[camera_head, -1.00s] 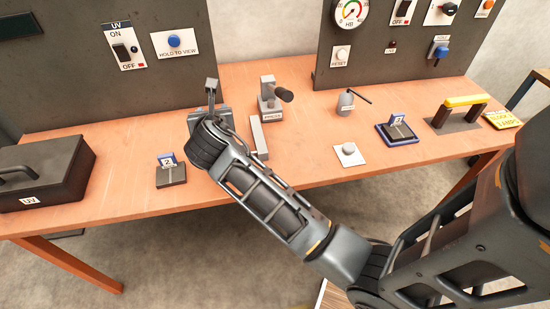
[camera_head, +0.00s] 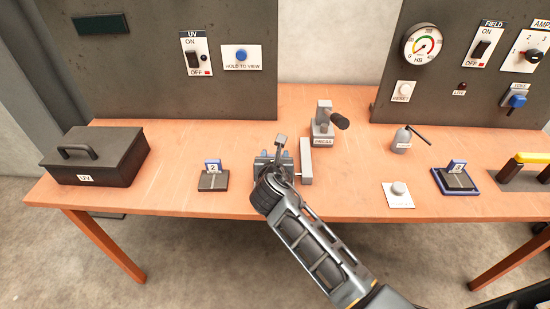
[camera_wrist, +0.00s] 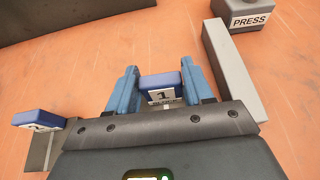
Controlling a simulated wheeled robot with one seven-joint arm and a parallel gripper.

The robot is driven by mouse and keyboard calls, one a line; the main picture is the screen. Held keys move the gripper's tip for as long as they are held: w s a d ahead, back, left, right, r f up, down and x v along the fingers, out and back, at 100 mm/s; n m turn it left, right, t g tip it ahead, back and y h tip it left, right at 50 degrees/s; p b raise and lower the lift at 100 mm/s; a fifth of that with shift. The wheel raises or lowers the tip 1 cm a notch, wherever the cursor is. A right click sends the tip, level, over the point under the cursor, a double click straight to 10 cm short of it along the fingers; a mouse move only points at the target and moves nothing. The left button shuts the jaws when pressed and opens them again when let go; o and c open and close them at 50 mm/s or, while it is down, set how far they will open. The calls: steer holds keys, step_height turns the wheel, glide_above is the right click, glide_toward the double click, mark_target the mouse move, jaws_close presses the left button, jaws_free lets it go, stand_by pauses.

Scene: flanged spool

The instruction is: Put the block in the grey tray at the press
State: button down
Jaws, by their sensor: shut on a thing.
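My gripper (camera_wrist: 158,74) has its blue fingers shut on a small blue block with a white label reading 1 (camera_wrist: 160,86). In the head view my gripper (camera_head: 280,146) is over the table, left of the press (camera_head: 322,130), and its own wrist hides the block there. A long light-grey piece (camera_head: 305,162) lies just right of my gripper and in front of the press; it shows in the wrist view too (camera_wrist: 232,70). I cannot tell whether it is the tray or part of it. The press's labelled base (camera_wrist: 248,14) is at the top right of the wrist view.
A stand with block 2 (camera_head: 213,180) is left of my gripper. A dark UV box (camera_head: 98,158) is farther left. A button plate (camera_head: 398,194), a small grey can (camera_head: 402,138) and a blue-edged stand (camera_head: 457,180) are to the right. Upright panels (camera_head: 150,70) rise behind.

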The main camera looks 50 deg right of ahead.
stand_by(0.3)
steer(key=shift+c, duration=2.2)
jaws_free()
steer(key=shift+r, duration=0.1)
steer(key=v, duration=1.2)
steer(key=s+a+f+m+t+y, duration=0.2)
steer(key=s+a+m+y, duration=0.3)
steer(key=s, duration=0.4)
steer(key=s+a+f+m+t+y, duration=0.2)
steer(key=s+a+m+y, duration=0.1)
steer(key=s+a+m, duration=0.4)
steer(key=s+a+r+m+t+y, duration=0.2)
steer(key=s+r+m, duration=1.1)
steer(key=s, duration=0.1)
steer(key=shift+s+m+t+y, duration=0.25)
steer(key=shift+m+t+y, duration=0.05)
steer(key=shift+t, duration=0.1)
